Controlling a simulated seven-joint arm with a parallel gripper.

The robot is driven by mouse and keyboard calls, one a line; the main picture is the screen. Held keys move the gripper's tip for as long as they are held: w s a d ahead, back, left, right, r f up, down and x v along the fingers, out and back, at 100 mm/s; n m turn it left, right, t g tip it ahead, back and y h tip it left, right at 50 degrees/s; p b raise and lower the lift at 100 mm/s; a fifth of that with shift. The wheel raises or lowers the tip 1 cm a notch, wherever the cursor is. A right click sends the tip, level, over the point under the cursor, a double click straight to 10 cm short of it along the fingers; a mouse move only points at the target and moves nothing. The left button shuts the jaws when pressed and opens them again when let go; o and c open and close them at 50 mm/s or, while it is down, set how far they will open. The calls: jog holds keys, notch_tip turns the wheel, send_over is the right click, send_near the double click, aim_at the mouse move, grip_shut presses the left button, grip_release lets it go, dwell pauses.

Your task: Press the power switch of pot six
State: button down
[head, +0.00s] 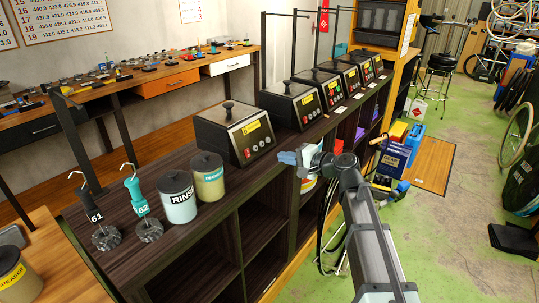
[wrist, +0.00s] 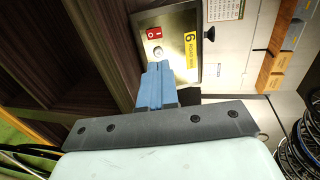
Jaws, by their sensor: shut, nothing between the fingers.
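Pot six (head: 232,134) is a dark box with a black-knobbed lid, nearest of the row of pots on the shelf top. In the wrist view its metal front panel (wrist: 178,70) carries a yellow label with a 6 (wrist: 190,47). Its red power switch (wrist: 154,33) sits on that panel, with a round silver button (wrist: 158,51) beside it. My gripper (head: 284,158) has blue fingers, shut and empty, in front of and to the right of the pot. In the wrist view the fingertips (wrist: 157,65) show just below the silver button; the exact gap to the panel is unclear.
More pots (head: 291,104) stand farther along the shelf.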

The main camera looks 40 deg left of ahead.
aim_at(247, 149)
jog(key=x, duration=1.3)
jog(key=shift+a, duration=0.2)
jog(key=shift+a+h, duration=0.4)
jog(key=shift+h, duration=0.2)
jog(key=shift+a+r, duration=0.1)
jog(key=shift+r, duration=0.1)
jog(key=shift+a+r, duration=0.1)
jog(key=shift+r, duration=0.5)
jog(key=shift+d+r, duration=0.1)
jog(key=shift+d, duration=0.15)
jog(key=a+r+v, duration=0.1)
jog(key=r+v, duration=0.1)
jog(key=v, duration=1.1)
jog(key=shift+d+r, duration=0.25)
jog(key=shift+r, duration=0.2)
